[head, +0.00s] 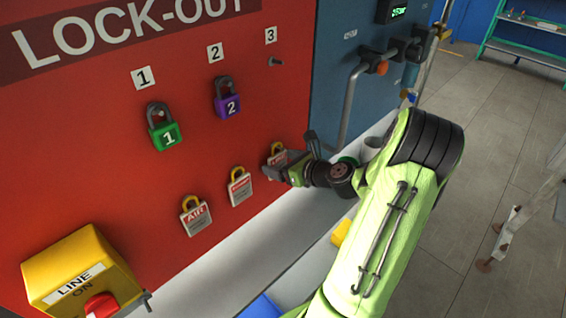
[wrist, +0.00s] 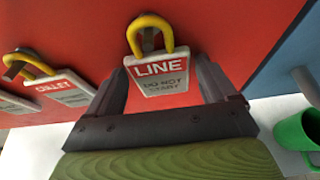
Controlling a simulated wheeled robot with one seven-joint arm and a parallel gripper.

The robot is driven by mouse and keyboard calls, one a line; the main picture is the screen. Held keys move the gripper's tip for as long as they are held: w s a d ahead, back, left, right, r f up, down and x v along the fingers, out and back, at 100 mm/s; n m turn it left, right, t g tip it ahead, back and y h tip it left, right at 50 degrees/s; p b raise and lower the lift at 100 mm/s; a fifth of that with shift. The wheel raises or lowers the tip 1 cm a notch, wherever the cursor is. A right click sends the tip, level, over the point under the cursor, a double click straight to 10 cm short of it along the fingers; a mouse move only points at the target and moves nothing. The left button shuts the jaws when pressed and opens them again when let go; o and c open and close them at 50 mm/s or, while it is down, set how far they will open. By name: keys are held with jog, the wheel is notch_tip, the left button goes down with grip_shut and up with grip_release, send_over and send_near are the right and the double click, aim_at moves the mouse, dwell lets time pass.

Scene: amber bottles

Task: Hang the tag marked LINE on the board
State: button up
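The LINE tag (wrist: 160,72) has a red top, a white lower part and a yellow loop. In the wrist view its loop is around a grey peg on the red lock-out board (wrist: 85,25). In the head view the tag (head: 277,155) is the right one of the lower row on the board (head: 60,150), partly hidden by my gripper (head: 282,168). My gripper in the wrist view (wrist: 163,88) is open, one finger on each side of the tag, with narrow gaps showing. A bare peg (head: 275,62) sits under the number 3.
A green padlock (head: 165,135) and a purple padlock (head: 228,105) hang under 1 and 2. The AIR tag (head: 196,218) and another tag (head: 239,188) hang to the left. A yellow LINE switch box (head: 75,265) projects lower left. A green mug (wrist: 298,130) stands at right on the ledge.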

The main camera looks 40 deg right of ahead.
jog(key=c, duration=0.8)
jog(key=shift+r, duration=0.2)
jog(key=shift+r+p, duration=0.35)
jog(key=shift+p, duration=0.35)
jog(key=shift+s, duration=0.1)
jog(key=shift+s, duration=0.3)
jog(key=shift+s+d, duration=0.1)
jog(key=shift+s, duration=3.05)
